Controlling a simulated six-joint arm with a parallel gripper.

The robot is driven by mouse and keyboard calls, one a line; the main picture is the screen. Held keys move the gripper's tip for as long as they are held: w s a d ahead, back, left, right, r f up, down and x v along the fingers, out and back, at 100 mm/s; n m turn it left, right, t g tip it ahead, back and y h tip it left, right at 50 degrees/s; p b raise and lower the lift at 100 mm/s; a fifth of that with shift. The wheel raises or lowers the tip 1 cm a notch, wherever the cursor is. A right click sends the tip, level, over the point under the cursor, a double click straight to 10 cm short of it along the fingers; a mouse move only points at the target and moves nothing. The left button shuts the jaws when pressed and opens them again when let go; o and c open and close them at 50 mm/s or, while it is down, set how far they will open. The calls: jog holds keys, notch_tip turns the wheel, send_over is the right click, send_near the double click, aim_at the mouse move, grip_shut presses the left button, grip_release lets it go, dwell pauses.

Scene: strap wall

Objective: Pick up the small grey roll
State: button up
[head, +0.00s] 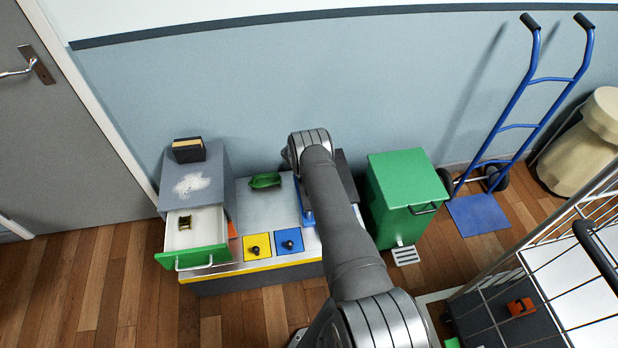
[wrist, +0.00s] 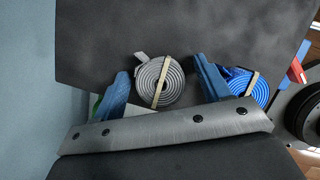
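The grey roll (wrist: 158,82) is a coiled grey strap with a beige band around it, in the middle of the wrist view. My gripper (wrist: 162,84) is open, with one blue finger on each side of the roll. A blue roll (wrist: 247,88) with a similar band is just right of the right finger. In the head view my arm hides both rolls, and only a bit of blue finger may show.
A dark grey surface (wrist: 180,35) lies beyond the rolls. In the head view an open drawer with a green front (head: 205,257) is on the left. A green bin (head: 405,185) stands right of my arm. A green object (head: 265,180) lies on the bench (head: 243,200).

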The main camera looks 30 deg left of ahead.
jog(key=c, duration=1)
jog(key=shift+r, duration=0.1)
